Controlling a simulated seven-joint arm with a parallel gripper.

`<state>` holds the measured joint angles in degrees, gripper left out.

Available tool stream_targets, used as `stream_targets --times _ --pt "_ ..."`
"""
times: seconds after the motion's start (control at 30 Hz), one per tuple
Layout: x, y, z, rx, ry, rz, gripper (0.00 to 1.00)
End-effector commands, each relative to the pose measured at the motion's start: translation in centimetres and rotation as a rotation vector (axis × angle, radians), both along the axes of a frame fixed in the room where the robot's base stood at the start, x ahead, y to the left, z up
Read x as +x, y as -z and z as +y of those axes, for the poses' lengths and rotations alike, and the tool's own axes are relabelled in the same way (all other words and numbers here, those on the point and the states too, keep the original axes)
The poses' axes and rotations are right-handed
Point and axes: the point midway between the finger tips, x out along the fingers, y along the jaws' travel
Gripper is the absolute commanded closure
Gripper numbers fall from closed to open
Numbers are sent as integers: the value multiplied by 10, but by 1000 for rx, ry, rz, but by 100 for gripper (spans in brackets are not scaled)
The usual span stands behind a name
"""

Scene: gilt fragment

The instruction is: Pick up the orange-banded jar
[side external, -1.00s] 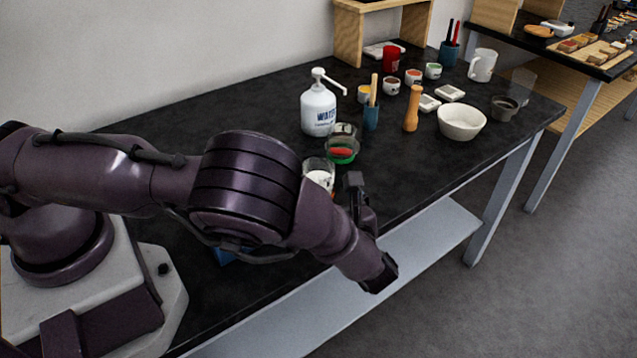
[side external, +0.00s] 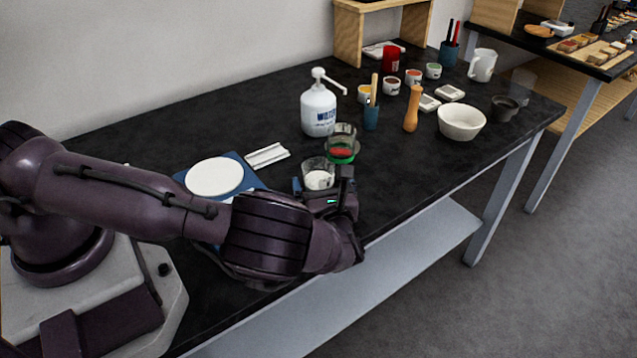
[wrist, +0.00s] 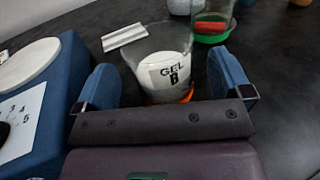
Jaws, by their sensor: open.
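The orange-banded jar (wrist: 168,62) is a clear glass with white contents and a "GEL B" label. An orange band shows near its base in the wrist view. It stands upright on the table in the side external view (side external: 319,179), its lower part hidden by my gripper. My gripper (wrist: 164,78) is open, with one blue finger on each side of the jar in the wrist view. It also shows in the side external view (side external: 322,186), low at the jar's near side. I cannot tell whether the fingers touch the glass.
A green-based glass with something red (side external: 341,151) stands just behind the jar. A white pump bottle (side external: 318,110) stands farther back. The table's front edge is close.

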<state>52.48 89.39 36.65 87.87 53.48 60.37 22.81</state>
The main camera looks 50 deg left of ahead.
Motion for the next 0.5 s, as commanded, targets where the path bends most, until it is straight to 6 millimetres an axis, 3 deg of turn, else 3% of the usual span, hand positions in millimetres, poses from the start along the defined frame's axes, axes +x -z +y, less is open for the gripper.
stream_targets --times 0.2,0.5 --pt "12 -3 29 2 -2 0 3" --pt "14 -3 34 0 -1 0 3"
